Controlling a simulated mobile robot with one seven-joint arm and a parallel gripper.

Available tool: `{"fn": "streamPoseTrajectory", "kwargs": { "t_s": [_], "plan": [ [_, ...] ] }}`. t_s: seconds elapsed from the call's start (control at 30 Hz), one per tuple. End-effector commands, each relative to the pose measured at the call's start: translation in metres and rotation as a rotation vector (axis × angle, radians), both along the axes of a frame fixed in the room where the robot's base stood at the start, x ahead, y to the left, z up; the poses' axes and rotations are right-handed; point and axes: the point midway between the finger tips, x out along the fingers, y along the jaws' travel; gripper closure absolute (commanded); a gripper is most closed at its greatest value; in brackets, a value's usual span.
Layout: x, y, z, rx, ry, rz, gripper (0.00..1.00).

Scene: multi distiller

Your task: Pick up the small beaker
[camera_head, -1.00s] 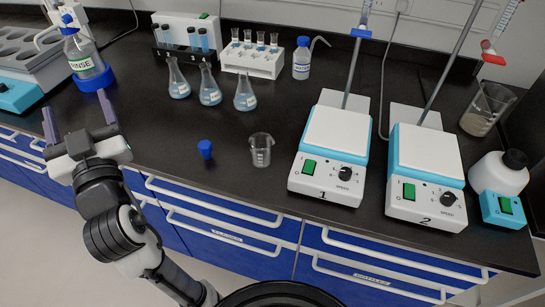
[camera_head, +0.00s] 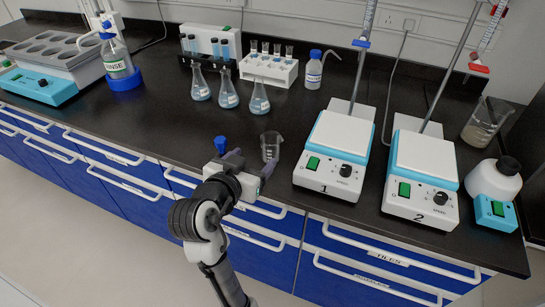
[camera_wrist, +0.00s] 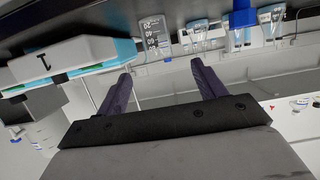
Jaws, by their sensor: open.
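The small beaker (camera_head: 270,142) is clear glass and stands upright near the front edge of the black bench, left of hotplate 1. My gripper (camera_head: 250,163) is open and empty at the bench's front edge, just in front and to the left of the beaker, not around it. In the wrist view, the beaker (camera_wrist: 153,38) appears upside down with its graduation marks, beyond the gap between my fingertips (camera_wrist: 162,70).
A blue stopper (camera_head: 221,143) stands just left of the beaker. Hotplate 1 (camera_head: 335,155) is to its right, hotplate 2 (camera_head: 422,180) beyond. Several labelled flasks, including one (camera_head: 260,98), stand behind.

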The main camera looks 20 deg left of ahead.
Motion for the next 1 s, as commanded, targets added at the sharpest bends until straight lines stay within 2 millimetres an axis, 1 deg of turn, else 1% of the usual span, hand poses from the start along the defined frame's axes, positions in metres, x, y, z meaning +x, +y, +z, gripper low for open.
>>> {"fn": "streamPoseTrajectory", "kwargs": {
  "t_s": [0.03, 0.1, 0.23, 0.47, 0.7, 0.8, 1.0],
  "plan": [
    [0.011, -0.001, -0.002, -0.003, 0.001, -0.004, 0.31],
    [0.025, -0.002, -0.006, -0.003, 0.002, -0.003, 0.31],
    [0.044, -0.002, -0.012, -0.003, 0.001, -0.001, 0.31],
    [0.059, -0.003, -0.017, -0.002, 0.000, 0.000, 0.31],
    [0.092, -0.007, -0.027, -0.003, 0.002, 0.001, 0.31],
    [0.101, -0.007, -0.031, -0.002, 0.000, 0.001, 0.31],
    [0.104, -0.007, -0.033, 0.000, -0.002, 0.002, 0.31]
  ]
}}
